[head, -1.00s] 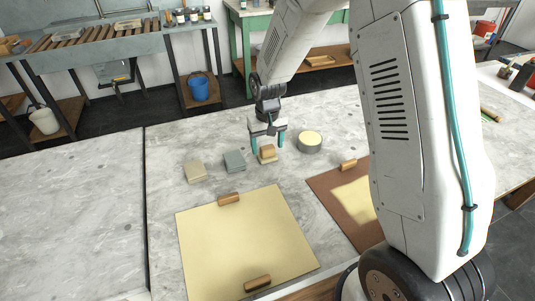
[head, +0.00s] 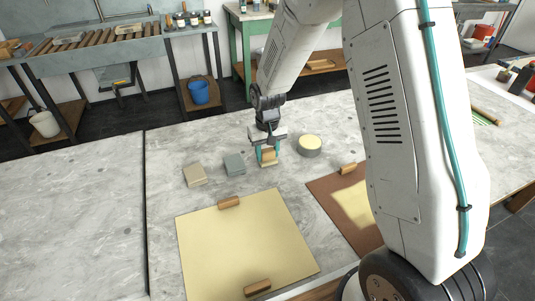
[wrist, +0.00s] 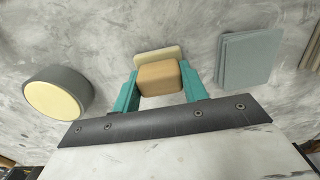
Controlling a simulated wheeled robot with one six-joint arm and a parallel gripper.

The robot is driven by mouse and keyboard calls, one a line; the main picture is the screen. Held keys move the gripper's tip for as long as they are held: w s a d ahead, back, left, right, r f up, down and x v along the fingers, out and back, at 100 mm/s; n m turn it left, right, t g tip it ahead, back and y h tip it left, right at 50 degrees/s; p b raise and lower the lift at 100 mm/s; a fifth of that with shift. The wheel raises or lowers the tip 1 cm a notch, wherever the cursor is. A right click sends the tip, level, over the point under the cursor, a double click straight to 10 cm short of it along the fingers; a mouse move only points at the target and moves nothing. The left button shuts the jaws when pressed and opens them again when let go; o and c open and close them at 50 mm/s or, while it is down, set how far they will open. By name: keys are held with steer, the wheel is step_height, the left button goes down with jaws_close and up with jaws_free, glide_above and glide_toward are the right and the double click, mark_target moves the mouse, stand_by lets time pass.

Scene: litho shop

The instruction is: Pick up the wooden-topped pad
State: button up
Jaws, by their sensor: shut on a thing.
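The wooden-topped pad (head: 268,156) is a small tan wooden block on a pale base. It is on or just above the grey marbled table, and I cannot tell whether it touches. My gripper (head: 267,153) is around it from above. In the wrist view the pad (wrist: 160,78) sits between the teal fingers of my gripper (wrist: 160,88), which are shut on its wooden sides. The pale base (wrist: 158,55) shows beyond the wooden top.
A round grey tin with a cream top (head: 310,145) stands close to the right. A grey-blue stack (head: 234,164) and a beige stack (head: 195,175) lie to the left. A large yellow sheet (head: 245,245) and a brown board (head: 335,200) with wooden blocks lie nearer.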

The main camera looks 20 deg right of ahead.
mark_target(269, 152)
step_height(269, 152, up, 3)
steer(key=shift+s+r, duration=0.25)
steer(key=shift+s, duration=0.3)
steer(key=s, duration=0.5)
steer(key=s+r, duration=0.1)
steer(key=s, duration=0.9)
steer(key=shift+r, duration=0.15)
steer(key=shift+o, duration=0.9)
